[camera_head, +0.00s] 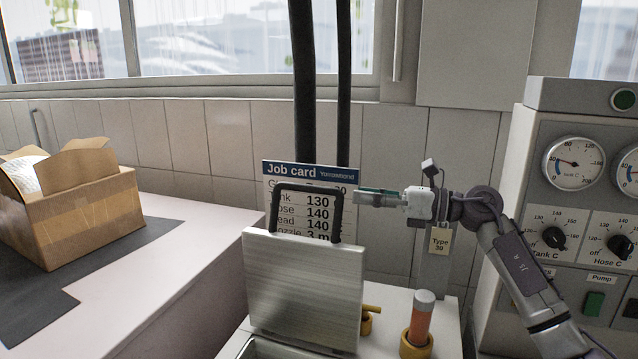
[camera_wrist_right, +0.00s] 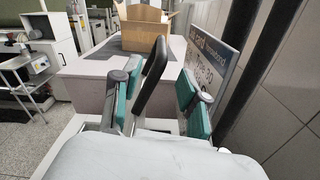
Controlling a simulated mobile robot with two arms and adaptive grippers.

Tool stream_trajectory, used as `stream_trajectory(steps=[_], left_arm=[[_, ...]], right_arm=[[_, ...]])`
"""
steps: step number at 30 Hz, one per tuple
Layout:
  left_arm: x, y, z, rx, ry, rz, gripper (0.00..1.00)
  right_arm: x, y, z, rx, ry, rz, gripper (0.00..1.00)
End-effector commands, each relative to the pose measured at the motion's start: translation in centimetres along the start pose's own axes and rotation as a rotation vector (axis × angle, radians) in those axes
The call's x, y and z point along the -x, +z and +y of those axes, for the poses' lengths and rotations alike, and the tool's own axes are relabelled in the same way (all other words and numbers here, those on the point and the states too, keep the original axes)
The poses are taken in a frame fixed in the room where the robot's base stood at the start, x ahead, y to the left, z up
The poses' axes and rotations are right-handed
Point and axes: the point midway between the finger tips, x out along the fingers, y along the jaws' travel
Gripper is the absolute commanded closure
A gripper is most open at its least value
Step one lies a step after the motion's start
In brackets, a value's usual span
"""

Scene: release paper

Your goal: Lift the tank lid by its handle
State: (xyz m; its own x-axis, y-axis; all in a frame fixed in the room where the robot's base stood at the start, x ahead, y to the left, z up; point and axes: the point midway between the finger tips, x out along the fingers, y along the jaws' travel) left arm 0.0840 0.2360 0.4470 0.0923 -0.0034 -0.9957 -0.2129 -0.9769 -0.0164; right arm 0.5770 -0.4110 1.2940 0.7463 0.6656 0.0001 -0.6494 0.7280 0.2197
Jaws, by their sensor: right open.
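The tank lid (camera_head: 304,290) is a brushed silver panel standing tilted up steeply, with the tank's opening partly showing below it. Its black handle (camera_head: 308,187) is an upright loop on the lid's top edge, and part of it shows in the right wrist view (camera_wrist_right: 152,80). My right gripper (camera_head: 362,197) comes in from the right, at the handle's right leg. In the right wrist view its teal-padded fingers (camera_wrist_right: 160,88) are open, with the black bar between them and gaps showing. My left gripper is not in view.
A job card (camera_head: 290,171) stands behind the handle. An orange cylinder in a brass holder (camera_head: 417,346) is right of the lid. The control panel (camera_head: 542,128) stands at right. An open cardboard box (camera_head: 85,220) sits on the left counter (camera_head: 180,265). Dark vertical pipes (camera_head: 303,90) rise behind.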

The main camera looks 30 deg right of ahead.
Motion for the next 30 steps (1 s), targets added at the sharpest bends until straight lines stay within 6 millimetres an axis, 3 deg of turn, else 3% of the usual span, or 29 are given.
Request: stream_trajectory(steps=[3,13,19,27,30], left_arm=[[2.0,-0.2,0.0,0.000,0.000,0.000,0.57],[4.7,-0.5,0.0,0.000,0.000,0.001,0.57],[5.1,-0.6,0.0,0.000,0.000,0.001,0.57],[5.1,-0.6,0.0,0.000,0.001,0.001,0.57],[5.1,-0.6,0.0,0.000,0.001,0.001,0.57]], right_arm=[[-2.8,0.7,0.2,-0.002,0.004,-0.004,0.57],[-8.8,0.4,0.1,-0.004,0.001,-0.003,0.57],[-10.2,0.1,0.0,-0.001,0.000,-0.001,0.57],[-10.3,0.0,0.0,-0.001,0.000,-0.001,0.57],[-10.3,0.0,0.0,-0.001,0.000,-0.001,0.70]])
